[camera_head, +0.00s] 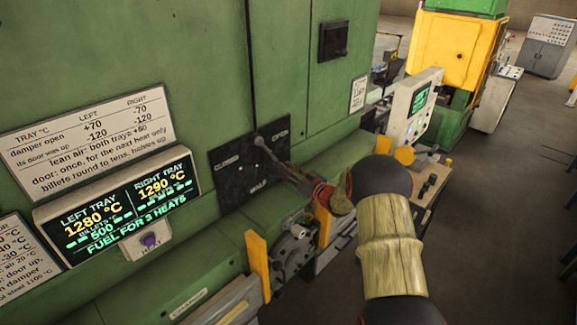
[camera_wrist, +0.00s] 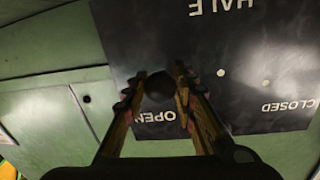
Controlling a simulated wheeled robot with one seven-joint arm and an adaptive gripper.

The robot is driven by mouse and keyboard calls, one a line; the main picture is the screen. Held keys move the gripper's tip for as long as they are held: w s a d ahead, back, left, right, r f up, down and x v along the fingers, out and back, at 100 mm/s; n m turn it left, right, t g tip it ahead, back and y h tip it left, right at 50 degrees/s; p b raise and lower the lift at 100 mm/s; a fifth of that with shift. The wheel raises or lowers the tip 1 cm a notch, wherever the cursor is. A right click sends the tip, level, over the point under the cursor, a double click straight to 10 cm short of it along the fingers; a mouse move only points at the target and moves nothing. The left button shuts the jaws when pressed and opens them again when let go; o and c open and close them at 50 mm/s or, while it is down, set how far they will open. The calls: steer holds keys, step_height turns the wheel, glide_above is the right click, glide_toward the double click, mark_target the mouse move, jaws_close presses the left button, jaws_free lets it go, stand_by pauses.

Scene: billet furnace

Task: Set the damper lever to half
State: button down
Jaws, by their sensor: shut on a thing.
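The damper lever (camera_head: 272,153) stands out from a black plate (camera_head: 232,187) on the green furnace wall. The plate is marked CLOSED at left, OPEN at right and HALF at the bottom. My gripper (camera_head: 298,176) reaches in from the right and is shut on the lever's end. In the wrist view, my gripper's fingers (camera_wrist: 163,88) sit on both sides of a dark round knob (camera_wrist: 158,86). There the plate (camera_wrist: 215,45) appears upside down, and the knob shows close to the word OPEN. The fingers partly hide the lever, so its exact setting is hard to tell.
A lit temperature display (camera_head: 118,205) with a purple button (camera_head: 149,240) is left of the plate. Yellow brackets (camera_head: 257,265) and machinery stick out below it. A console (camera_head: 412,105) stands to the right. The floor (camera_head: 490,220) at right is clear.

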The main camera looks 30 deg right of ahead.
steer(key=a+m, duration=0.1)
steer(key=a, duration=0.1)
steer(key=s+a+f+m, duration=0.1)
steer(key=m, duration=0.1)
steer(key=s+a+f+m, duration=0.1)
steer(key=a, duration=0.1)
steer(key=shift+a+f, duration=0.2)
steer(key=shift+a, duration=0.15)
steer(key=shift+s+a+f+m+g, duration=0.15)
steer(key=shift+s+a+m, duration=0.1)
steer(key=shift+a+m, duration=0.35)
steer(key=shift+s+a+m+g, duration=0.15)
steer(key=shift+s+a+m, duration=0.1)
steer(key=shift+a+m, duration=0.35)
steer(key=shift+a, duration=0.1)
steer(key=c, duration=1.6)
jaws_free()
steer(key=shift+o, duration=0.9)
steer(key=shift+s, duration=0.1)
steer(key=v, duration=1.1)
steer(key=shift+s, duration=0.4)
